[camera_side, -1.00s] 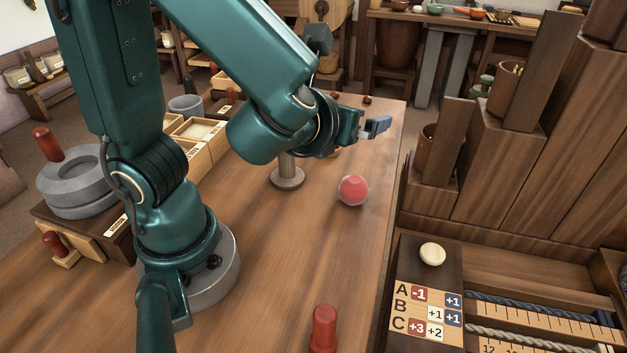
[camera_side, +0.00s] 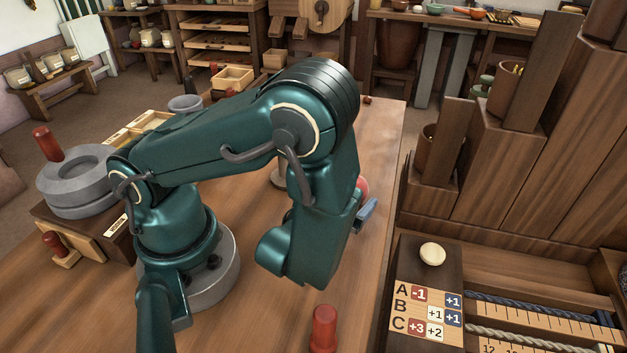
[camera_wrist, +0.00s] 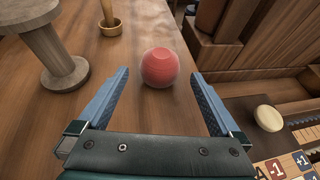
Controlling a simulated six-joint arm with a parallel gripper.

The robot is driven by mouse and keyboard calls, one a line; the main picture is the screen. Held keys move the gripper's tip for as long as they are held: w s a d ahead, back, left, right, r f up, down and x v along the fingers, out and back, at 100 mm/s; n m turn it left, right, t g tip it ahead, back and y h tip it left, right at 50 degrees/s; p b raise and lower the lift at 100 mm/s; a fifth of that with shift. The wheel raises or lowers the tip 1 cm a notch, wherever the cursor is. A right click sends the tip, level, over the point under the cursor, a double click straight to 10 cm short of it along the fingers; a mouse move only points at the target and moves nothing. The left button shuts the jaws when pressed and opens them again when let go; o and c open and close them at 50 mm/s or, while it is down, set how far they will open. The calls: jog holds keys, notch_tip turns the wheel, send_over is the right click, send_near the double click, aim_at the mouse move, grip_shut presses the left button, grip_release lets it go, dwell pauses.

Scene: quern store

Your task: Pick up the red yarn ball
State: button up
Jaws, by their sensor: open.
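The red yarn ball (camera_wrist: 160,67) rests on the wooden table (camera_wrist: 90,55). In the wrist view it sits just beyond my fingertips, centred between them. In the side view most of the ball (camera_side: 363,186) is hidden behind my arm, with only its right edge showing. My gripper (camera_wrist: 160,79) is open and empty, with its two blue fingers spread to either side of the ball's line. In the side view one blue finger of my gripper (camera_side: 366,214) shows low beside the ball; the other is hidden.
A grey pedestal (camera_wrist: 48,45) stands left of the ball, with a small brass-coloured cup (camera_wrist: 110,27) farther back. A red peg (camera_side: 323,328) stands at the table's front. A score board (camera_side: 428,308) and wooden steps (camera_side: 500,165) lie beyond the right edge.

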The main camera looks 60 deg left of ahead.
jog(key=shift+x, duration=2.45)
jog(key=c, duration=1.3)
jog(key=shift+c, duration=0.2)
jog(key=shift+r, duration=0.2)
